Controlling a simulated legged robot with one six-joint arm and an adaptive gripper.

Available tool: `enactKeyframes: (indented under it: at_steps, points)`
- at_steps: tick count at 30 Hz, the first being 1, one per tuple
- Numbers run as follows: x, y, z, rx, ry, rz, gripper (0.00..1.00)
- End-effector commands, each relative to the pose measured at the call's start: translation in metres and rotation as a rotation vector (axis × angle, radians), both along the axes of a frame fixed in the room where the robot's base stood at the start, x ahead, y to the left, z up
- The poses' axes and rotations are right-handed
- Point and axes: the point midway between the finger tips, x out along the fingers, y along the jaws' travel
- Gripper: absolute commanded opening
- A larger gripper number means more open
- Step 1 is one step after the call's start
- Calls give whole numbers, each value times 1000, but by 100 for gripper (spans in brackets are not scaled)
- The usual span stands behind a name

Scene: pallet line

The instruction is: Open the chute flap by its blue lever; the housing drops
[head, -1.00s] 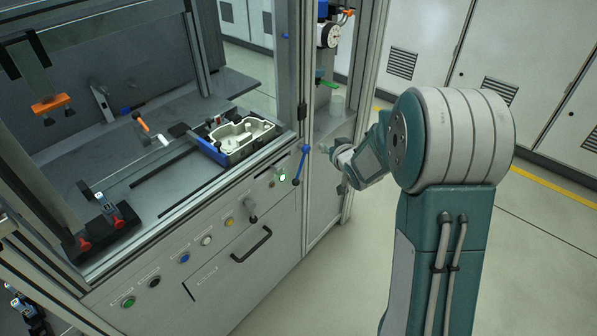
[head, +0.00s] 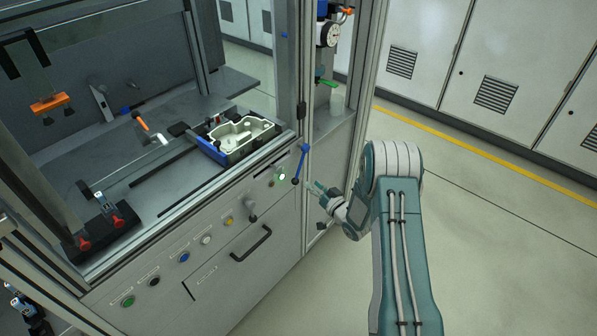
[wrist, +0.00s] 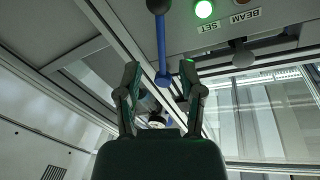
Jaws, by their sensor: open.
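The blue lever (head: 301,163) hangs on the corner post of the machine, its blue hub at the top and its black knob at the bottom. It also shows in the wrist view (wrist: 161,40), slightly tilted. My gripper (head: 316,190) is open and empty, just right of and below the lever's knob in the head view. In the wrist view my gripper (wrist: 158,73) has its fingers on either side of the hub in the picture, with no clear contact. The pale housing (head: 243,133) lies in a blue-fronted holder on the machine's deck. I cannot make out the chute flap.
A lit green button (wrist: 203,9) sits beside the lever. A drawer handle (head: 251,244) and several coloured buttons line the front panel. The corner post (head: 316,120) stands close to my gripper. The floor (head: 480,210) to the right is clear.

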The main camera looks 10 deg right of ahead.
Motion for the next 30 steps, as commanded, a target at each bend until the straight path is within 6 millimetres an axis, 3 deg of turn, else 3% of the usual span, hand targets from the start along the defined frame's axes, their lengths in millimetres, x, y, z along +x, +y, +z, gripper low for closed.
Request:
enactKeyframes:
  at_steps: [12,25,28,30]
  points:
    - [65,34,0,-2,-1,1,50]
    - [76,39,0,0,1,-2,50]
    - [76,39,0,0,1,-2,5]
    - [76,39,0,-1,0,-2,0]
